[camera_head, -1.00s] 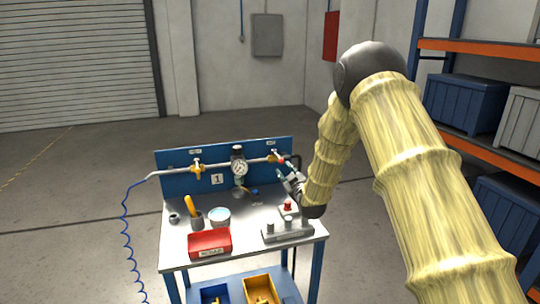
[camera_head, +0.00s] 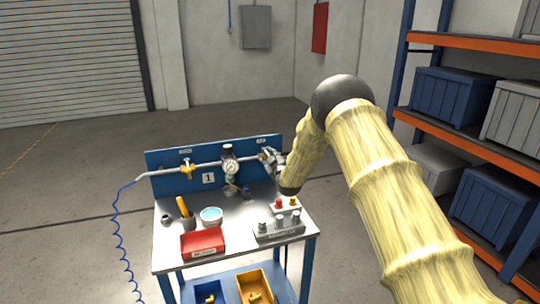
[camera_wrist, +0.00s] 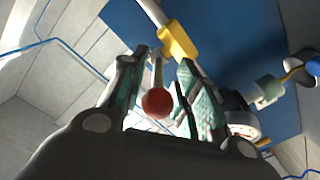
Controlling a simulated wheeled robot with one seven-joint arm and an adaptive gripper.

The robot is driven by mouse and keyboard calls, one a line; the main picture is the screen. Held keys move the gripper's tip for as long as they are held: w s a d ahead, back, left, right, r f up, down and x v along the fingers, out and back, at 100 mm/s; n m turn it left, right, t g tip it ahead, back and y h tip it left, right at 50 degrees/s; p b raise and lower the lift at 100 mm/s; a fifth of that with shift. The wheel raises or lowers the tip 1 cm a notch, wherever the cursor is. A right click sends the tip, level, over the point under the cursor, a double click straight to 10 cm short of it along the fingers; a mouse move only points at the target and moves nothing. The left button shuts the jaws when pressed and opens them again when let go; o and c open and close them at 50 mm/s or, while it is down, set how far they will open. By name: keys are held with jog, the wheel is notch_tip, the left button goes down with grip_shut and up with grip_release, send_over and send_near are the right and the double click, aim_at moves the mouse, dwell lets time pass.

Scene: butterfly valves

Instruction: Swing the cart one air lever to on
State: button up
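Cart one (camera_head: 172,228) carries a blue back panel with a "1" plate (camera_head: 208,178) and a pipe along it. A yellow valve (camera_head: 187,168) sits on the left of the pipe, and a round gauge (camera_head: 230,167) is in the middle. My gripper (camera_head: 268,157) is at the right end of the pipe and mostly covers the right valve there. In the wrist view, a yellow valve body (camera_wrist: 180,40) shows, with a lever ending in a red ball (camera_wrist: 158,103). My gripper (camera_wrist: 163,58) is open, its fingers on either side of the lever, with gaps visible.
Shelving (camera_head: 455,134) with crates stands at right. A blue coiled hose (camera_head: 120,235) hangs at left.

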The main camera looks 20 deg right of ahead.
jog(key=shift+w+d, duration=0.1)
jog(key=shift+w, duration=0.2)
jog(key=shift+d, duration=0.1)
jog(key=shift+s, duration=0.1)
jog(key=shift+c, duration=0.3)
grip_shut()
